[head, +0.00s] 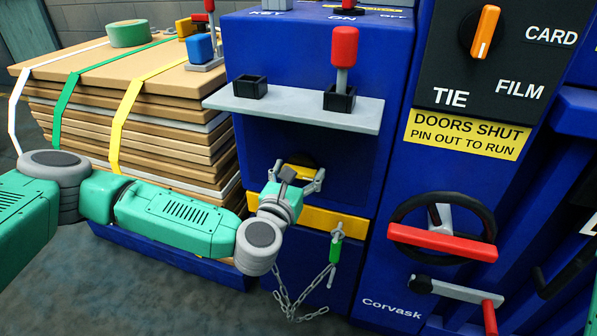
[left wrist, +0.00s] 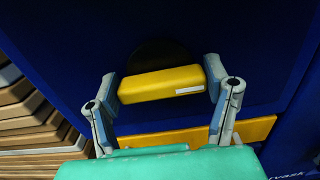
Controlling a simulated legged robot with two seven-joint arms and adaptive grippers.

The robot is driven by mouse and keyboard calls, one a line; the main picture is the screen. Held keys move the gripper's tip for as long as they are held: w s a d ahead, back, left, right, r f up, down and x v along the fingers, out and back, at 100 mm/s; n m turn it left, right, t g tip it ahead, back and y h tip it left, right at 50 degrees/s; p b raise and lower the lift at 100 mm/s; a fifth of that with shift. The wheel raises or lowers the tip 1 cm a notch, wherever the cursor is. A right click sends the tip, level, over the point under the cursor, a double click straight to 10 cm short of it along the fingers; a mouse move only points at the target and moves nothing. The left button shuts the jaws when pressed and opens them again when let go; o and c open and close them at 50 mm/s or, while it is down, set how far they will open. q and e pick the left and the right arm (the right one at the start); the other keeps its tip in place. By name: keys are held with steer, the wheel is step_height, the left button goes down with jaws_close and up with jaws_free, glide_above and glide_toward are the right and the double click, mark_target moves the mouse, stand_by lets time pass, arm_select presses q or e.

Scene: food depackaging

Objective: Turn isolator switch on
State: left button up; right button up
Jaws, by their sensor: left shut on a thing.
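The isolator switch has a yellow bar handle (head: 300,171) over a black round base, on the blue machine front below the grey shelf. In the left wrist view the yellow handle (left wrist: 160,85) lies nearly level, tilted slightly up to the right, in front of the black disc (left wrist: 158,54). My left gripper (head: 304,174) is shut on the handle, with one finger at each end; its fingers also show in the left wrist view (left wrist: 162,88). The gripper body hides part of the switch in the head view. My right gripper is not in view.
A grey shelf (head: 290,107) with a red-knobbed lever (head: 343,60) juts out above. A yellow bar (head: 325,218), a green-handled pin (head: 335,248) and a chain (head: 300,300) are below. Strapped cardboard (head: 180,120) stands left; a red-handled wheel (head: 442,240) is right.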

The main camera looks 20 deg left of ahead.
arm_select(q)
steer(key=shift+m, duration=0.3)
steer(key=shift+m+p, duration=0.55)
steer(key=shift+m, duration=0.35)
steer(key=m+p, duration=0.1)
steer(key=m, duration=0.1)
steer(key=shift+d+m, duration=0.1)
steer(key=shift+m, duration=0.2)
steer(key=m+p, duration=0.2)
steer(key=m, duration=0.2)
steer(key=shift+m+p, duration=0.3)
steer(key=m+p, duration=0.2)
steer(key=m, duration=0.2)
steer(key=shift+d+f, duration=0.1)
steer(key=shift+f, duration=0.05)
steer(key=shift+f+m+p, duration=0.2)
steer(key=shift+m+p, duration=0.75)
steer(key=shift+m, duration=1.25)
steer(key=shift+s+f, duration=0.1)
steer(key=o, duration=1.1)
